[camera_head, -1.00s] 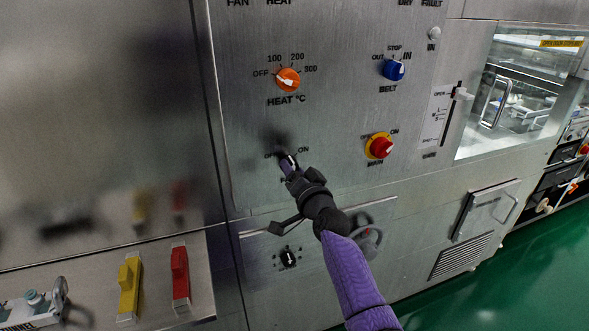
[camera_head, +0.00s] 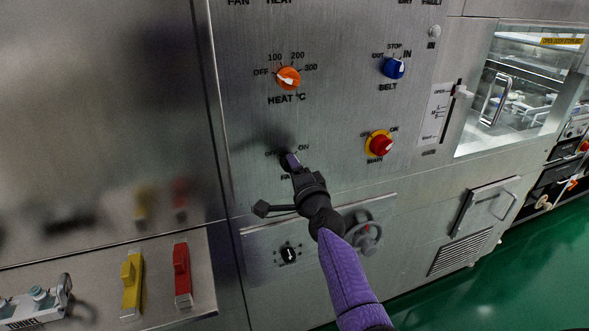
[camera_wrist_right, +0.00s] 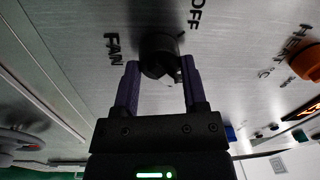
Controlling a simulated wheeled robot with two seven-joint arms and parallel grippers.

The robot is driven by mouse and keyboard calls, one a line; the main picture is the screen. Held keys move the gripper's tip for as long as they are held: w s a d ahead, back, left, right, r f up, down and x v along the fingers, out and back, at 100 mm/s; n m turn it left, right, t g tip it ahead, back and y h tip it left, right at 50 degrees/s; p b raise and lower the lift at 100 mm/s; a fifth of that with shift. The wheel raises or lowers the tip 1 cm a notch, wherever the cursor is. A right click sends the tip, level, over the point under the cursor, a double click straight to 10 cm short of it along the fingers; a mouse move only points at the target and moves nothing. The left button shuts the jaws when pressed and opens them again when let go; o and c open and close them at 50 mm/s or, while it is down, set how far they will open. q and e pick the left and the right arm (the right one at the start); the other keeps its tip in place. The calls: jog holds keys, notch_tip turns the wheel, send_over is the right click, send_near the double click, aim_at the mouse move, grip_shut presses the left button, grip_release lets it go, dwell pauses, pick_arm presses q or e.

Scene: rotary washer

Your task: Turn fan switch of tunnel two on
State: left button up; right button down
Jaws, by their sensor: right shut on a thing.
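The black fan switch (camera_head: 285,158) is a round knob on the steel panel, between the OFF and ON marks and above the FAN label. My right gripper (camera_head: 291,166) hides much of it in the head view. In the right wrist view, the fan switch (camera_wrist_right: 159,48) sits between the two purple fingers of my right gripper (camera_wrist_right: 160,72), which are shut on its sides. FAN reads to its left and OFF to its upper right there. The way its pointer faces is hard to tell. My left gripper is not in view.
Above are an orange heat knob (camera_head: 288,78) and a blue belt knob (camera_head: 394,68). A red main switch (camera_head: 380,145) is to the right. A black knob (camera_head: 289,255) and a handwheel (camera_head: 366,232) lie below. Yellow (camera_head: 131,285) and red (camera_head: 182,275) levers stand lower left.

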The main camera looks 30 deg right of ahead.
dwell(0.5)
jog(key=shift+c, duration=0.7)
grip_release()
jog(key=shift+s, duration=0.1)
jog(key=p+v, duration=0.2)
jog(key=v, duration=0.7)
jog(key=shift+s+a+p, duration=0.15)
jog(key=shift+s+p, duration=0.2)
jog(key=shift+s, duration=0.05)
